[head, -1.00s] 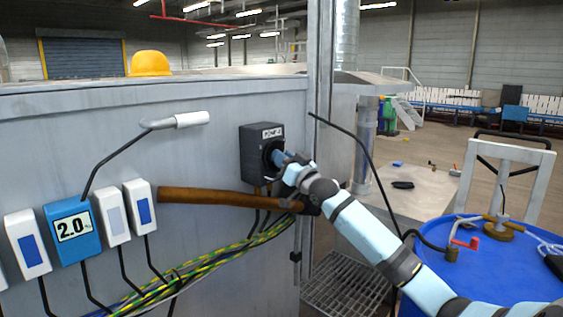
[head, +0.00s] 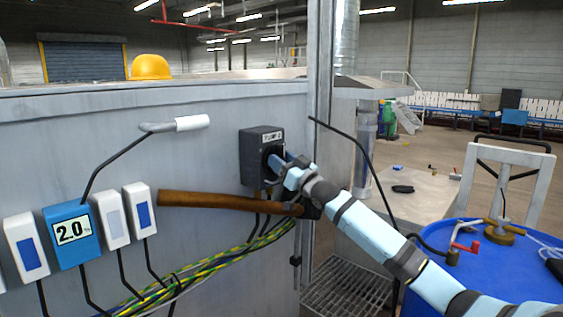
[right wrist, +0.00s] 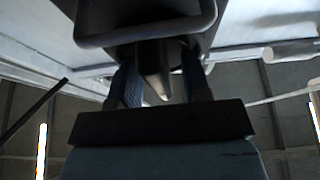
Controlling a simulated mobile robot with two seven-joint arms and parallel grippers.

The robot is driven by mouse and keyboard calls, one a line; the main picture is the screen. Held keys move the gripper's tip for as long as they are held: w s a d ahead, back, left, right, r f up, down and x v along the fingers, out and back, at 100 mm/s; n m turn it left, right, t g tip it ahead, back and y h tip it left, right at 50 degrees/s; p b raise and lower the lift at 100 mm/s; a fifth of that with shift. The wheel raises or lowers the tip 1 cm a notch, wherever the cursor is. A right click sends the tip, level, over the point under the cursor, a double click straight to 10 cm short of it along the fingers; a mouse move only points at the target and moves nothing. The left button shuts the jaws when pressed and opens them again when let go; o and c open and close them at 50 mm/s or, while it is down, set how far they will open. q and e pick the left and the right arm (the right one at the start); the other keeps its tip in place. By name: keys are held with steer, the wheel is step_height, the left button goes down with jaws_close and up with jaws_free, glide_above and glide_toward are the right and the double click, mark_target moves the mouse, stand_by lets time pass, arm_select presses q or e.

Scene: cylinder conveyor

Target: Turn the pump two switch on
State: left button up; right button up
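A dark switch box (head: 254,157) with a small white label is mounted on the grey metal wall, near its right end. In the right wrist view, the dark switch handle (right wrist: 155,72) sits between the two fingers of my right gripper (right wrist: 162,85). The fingers stand apart, with light showing in gaps beside the handle, so it appears open around it. The gripper partly hides the switch front in the head view. My left gripper is out of view.
A brown pipe (head: 215,201) and striped cables (head: 235,255) run below the box. A metal post (head: 319,90) and hanging black cable (head: 362,150) are close to my right arm. A blue drum (head: 430,290) stands at lower right. A blue meter (head: 71,235) hangs at left.

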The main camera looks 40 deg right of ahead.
steer(key=shift+s, duration=0.1)
steer(key=shift+s+f, duration=0.2)
steer(key=shift+f, duration=0.05)
steer(key=b+v, duration=0.2)
steer(key=v, duration=1.1)
stand_by(0.3)
